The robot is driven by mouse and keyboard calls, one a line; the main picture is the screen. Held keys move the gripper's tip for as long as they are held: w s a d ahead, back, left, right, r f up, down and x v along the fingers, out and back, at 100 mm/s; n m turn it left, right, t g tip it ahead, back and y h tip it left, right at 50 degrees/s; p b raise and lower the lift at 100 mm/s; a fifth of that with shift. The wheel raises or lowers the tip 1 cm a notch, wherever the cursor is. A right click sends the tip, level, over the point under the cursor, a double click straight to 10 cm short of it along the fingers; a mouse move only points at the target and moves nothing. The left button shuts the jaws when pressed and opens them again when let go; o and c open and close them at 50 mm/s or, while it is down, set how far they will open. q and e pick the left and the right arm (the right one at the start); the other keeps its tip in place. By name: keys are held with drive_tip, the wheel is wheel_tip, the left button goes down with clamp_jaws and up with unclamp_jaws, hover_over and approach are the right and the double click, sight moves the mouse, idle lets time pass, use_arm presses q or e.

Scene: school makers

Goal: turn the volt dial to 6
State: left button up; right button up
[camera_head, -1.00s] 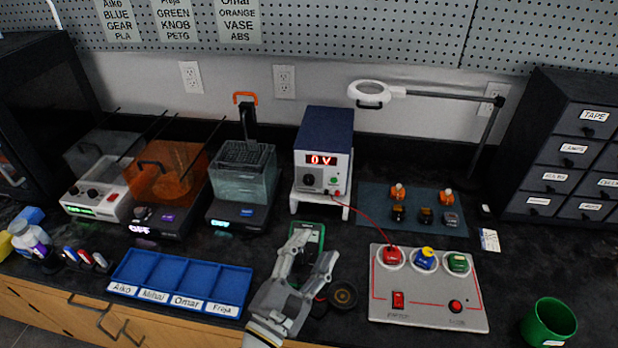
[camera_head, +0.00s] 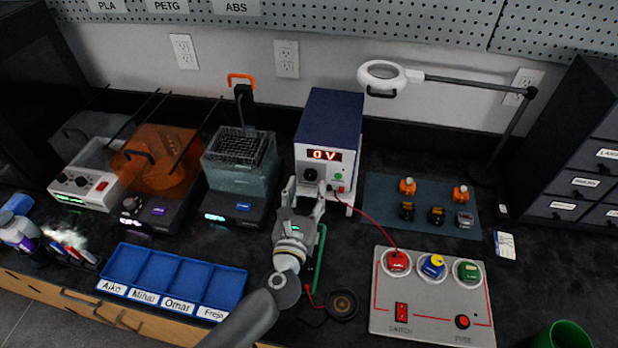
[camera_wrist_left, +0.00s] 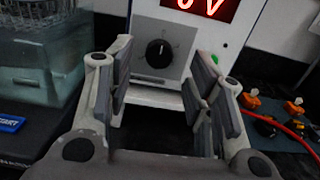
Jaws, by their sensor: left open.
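The power supply (camera_head: 330,112) is a blue-topped box with a white front, standing on a white stand at the back of the bench. Its red display (camera_head: 324,155) reads 0 V. The black volt dial (camera_head: 311,174) sits below the display; in the left wrist view the dial (camera_wrist_left: 159,53) shows a white pointer mark facing up. My left gripper (camera_head: 304,188) is open and empty, just in front of the dial. In the left wrist view the fingers (camera_wrist_left: 160,85) stand apart to the left and right, below and in front of the dial, without touching it. My right gripper is out of view.
A red lead (camera_head: 376,222) runs from the supply to a grey switch panel (camera_head: 440,325). A green button (camera_wrist_left: 214,58) is right of the dial. A blue mat (camera_head: 382,190) with small parts lies right.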

sight(310, 176)
use_arm(q)
drive_tip(key=w, duration=0.3)
drive_tip(key=shift+d, duration=0.3)
drive_tip(key=shift+w, duration=0.3)
drive_tip(key=shift+c, duration=1.1)
drive_tip(key=c, duration=0.7)
drive_tip(key=shift+c, duration=0.5)
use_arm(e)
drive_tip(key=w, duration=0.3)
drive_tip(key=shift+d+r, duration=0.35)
use_arm(q)
drive_tip(key=shift+r, duration=0.1)
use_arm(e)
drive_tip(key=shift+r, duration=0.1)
